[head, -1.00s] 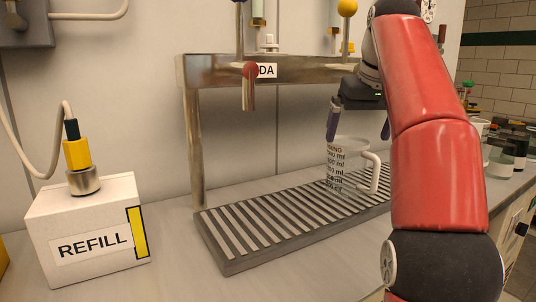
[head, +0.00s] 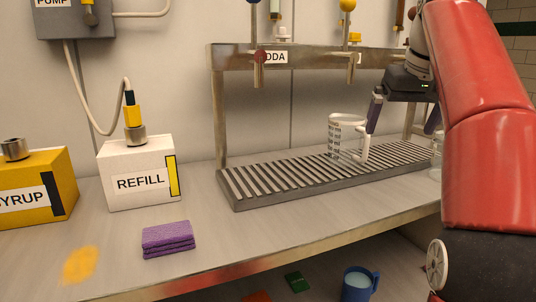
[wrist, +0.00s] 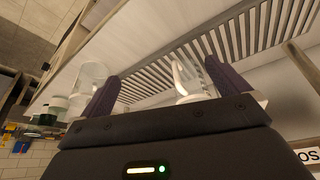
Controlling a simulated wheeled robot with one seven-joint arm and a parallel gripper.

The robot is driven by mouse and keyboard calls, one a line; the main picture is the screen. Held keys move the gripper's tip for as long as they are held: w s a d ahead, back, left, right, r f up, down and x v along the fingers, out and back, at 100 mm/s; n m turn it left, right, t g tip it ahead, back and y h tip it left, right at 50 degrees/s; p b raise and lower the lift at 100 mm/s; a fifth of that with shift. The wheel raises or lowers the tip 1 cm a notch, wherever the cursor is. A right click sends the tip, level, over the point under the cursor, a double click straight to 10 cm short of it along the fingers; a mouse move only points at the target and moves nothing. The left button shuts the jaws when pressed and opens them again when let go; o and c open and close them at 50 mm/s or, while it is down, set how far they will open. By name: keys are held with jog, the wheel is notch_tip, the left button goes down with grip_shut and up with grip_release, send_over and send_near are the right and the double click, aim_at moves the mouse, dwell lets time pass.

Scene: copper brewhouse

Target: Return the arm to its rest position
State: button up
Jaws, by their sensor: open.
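My gripper (head: 404,115) is open, with its two dark purple fingers apart and nothing visible held between them. In the head view it hangs over the right part of the drip tray (head: 227,187), to the right of the clear measuring jug (head: 347,137). The jug stands upright on the tray with its handle toward my gripper. In the wrist view the fingers (wrist: 160,85) spread apart, and the jug (wrist: 187,77) shows beyond them near the right finger. My red arm covers the right side of the head view.
A dispenser rack (head: 230,57) with several taps stands over the tray. A white REFILL box (head: 120,195), a yellow SYRUP box (head: 60,166) and a folded purple cloth (head: 168,238) are at left. An orange spill (head: 80,265) marks the counter. A blue mug (head: 357,284) stands below the counter.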

jog(key=s+a+f, duration=0.3)
jog(key=s+f, duration=0.4)
jog(key=f, duration=0.3)
jog(key=s+a+f, duration=0.3)
jog(key=s+f, duration=0.5)
jog(key=f, duration=0.2)
jog(key=s+a+f+t, duration=0.1)
jog(key=s+a+f, duration=0.3)
jog(key=s+f, duration=0.4)
notch_tip(320, 180, down, 3)
jog(key=shift+r, duration=0.1)
